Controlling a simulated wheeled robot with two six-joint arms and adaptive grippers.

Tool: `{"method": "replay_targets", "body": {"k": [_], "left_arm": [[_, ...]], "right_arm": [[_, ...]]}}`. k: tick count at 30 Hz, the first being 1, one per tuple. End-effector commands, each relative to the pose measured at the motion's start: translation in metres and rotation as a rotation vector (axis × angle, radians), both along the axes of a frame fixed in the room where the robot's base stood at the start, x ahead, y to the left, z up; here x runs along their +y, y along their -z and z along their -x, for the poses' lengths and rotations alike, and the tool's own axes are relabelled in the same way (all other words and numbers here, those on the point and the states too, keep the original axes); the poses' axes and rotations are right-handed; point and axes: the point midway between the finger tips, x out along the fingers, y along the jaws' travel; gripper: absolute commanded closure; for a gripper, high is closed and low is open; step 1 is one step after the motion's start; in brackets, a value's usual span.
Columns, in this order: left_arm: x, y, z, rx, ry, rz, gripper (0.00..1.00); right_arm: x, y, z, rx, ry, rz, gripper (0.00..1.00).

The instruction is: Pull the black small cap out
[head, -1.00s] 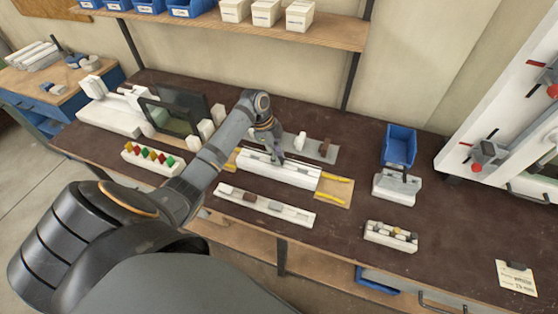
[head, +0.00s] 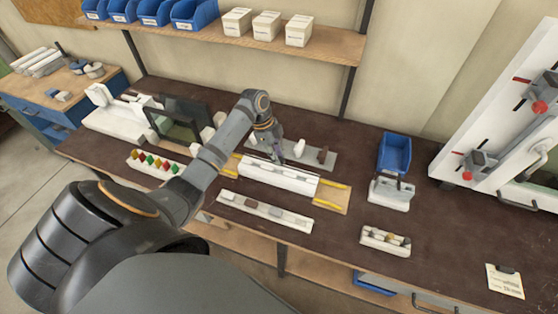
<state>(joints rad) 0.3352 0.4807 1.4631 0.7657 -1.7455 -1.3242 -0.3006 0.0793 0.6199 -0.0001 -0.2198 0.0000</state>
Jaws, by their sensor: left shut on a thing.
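A long white profile block (head: 285,181) with a groove along its top lies on the bench in the middle of the head view. My left gripper (head: 276,157) points down at the back edge of this block, near its middle. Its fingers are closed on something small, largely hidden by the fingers. I cannot make out the black small cap clearly at this size, nor tell whether it is seated or free. My right gripper is not in view.
A grey plate (head: 322,165) with small parts lies behind the block. A white strip (head: 292,220) lies in front. A blue bin (head: 394,155), a grey-white fixture (head: 391,193) and a small white holder (head: 386,240) stand to the right. A dark-framed screen (head: 180,122) stands left.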

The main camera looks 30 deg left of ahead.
Motion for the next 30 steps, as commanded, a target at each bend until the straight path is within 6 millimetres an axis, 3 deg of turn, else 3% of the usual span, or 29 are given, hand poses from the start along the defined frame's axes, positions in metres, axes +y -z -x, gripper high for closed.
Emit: {"method": "replay_targets", "body": {"k": [15,30], "left_arm": [[0.0,-0.039,0.0,0.0,0.0,0.0,1.0],[0.0,-0.038,0.0,0.0,0.0,0.0,1.0]], "right_arm": [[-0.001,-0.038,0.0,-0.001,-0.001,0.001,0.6],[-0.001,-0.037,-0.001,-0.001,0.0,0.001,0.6]]}}
